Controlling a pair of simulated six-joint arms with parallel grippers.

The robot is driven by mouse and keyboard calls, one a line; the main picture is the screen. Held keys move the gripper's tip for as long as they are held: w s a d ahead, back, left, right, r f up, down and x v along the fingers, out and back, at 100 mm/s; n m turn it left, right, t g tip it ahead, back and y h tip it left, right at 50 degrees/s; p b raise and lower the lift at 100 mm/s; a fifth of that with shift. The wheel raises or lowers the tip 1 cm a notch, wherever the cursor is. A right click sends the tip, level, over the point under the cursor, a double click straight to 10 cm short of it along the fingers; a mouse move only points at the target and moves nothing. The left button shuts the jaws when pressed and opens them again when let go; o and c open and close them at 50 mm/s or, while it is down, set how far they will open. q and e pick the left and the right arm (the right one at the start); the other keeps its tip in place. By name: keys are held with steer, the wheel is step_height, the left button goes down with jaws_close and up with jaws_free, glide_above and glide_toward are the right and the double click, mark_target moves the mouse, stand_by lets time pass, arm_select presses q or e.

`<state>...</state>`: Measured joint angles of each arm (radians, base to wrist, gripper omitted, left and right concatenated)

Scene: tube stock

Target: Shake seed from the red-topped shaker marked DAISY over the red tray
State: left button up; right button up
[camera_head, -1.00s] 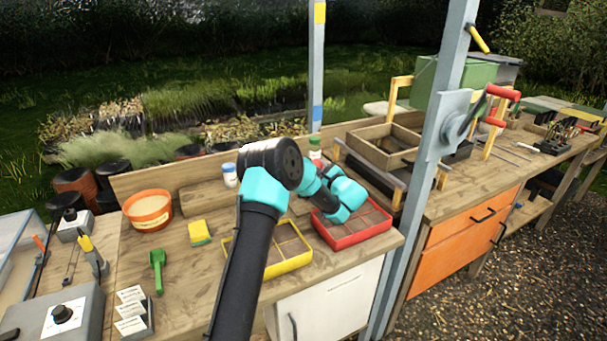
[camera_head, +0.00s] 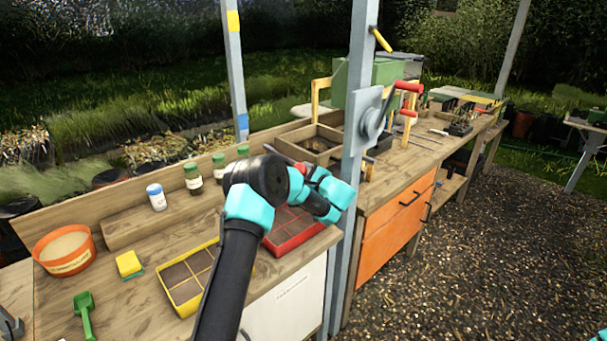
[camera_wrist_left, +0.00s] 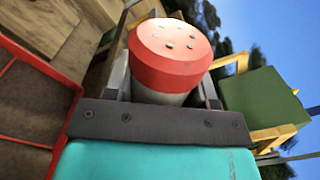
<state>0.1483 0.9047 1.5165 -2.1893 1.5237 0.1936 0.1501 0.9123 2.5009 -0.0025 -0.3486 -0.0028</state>
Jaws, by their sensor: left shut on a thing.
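The red-topped shaker (camera_wrist_left: 170,50) is in my left gripper, its round red cap with several small holes showing in the left wrist view. The shaker looks tilted; its DAISY marking is hidden. My left gripper (camera_head: 322,188) is shut on the shaker, above and near the far right side of the red tray. The red tray (camera_head: 300,241), divided into compartments of dark soil, lies on the bench, partly behind my left arm in the head view. Its red rim also shows at the left of the left wrist view (camera_wrist_left: 40,68).
A yellow tray (camera_head: 178,306) sits left of the red one. A blue-capped shaker (camera_head: 156,197) and green-capped jars (camera_head: 193,179) stand behind. A grey post (camera_head: 352,200) with a crank rises close right of the gripper. An orange tub (camera_head: 60,258) is at left.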

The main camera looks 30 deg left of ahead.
arm_select(q)
steer(key=n, duration=0.2)
steer(key=f+n, duration=0.1)
steer(key=n, duration=0.1)
steer(key=w+n, duration=0.1)
steer(key=n, duration=0.2)
steer(key=shift+d+f, duration=0.15)
steer(key=shift+d, duration=0.05)
steer(key=f+n, duration=0.1)
steer(key=n, duration=0.3)
steer(key=f+n, duration=0.1)
steer(key=n, duration=0.1)
steer(key=shift+s+a+f+g, duration=0.15)
steer(key=shift+s+f+g, duration=0.15)
steer(key=shift+s+f, duration=0.05)
steer(key=shift+s+d, duration=0.3)
steer(key=shift+s, duration=0.1)
stand_by(0.3)
